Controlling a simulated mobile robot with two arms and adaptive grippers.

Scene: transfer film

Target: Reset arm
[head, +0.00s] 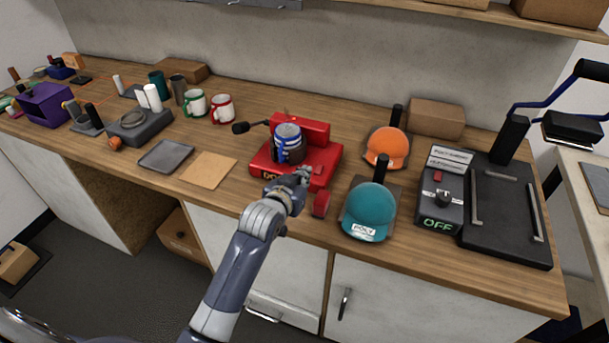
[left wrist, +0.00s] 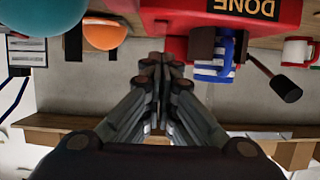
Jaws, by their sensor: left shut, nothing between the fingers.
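My left arm reaches up from the bottom of the head view. Its gripper (head: 301,178) is just in front of the red mug press (head: 327,178), near the red knob (head: 321,204). In the left wrist view the fingers (left wrist: 161,66) are together with nothing between them. A blue and white striped mug (head: 287,141) sits in the press; it also shows in the upside-down left wrist view (left wrist: 214,72). The press label reads "DONE" in the left wrist view and is partly hidden in the head view. My right gripper is not in view.
A teal cap (head: 369,208) and an orange cap (head: 387,146) stand right of the press. A black heat press, its box (head: 440,200) reading "OFF", is farther right. Green and red-trimmed mugs (head: 195,103) (head: 222,108), a grey tray (head: 166,156) and a tan sheet (head: 208,169) lie left.

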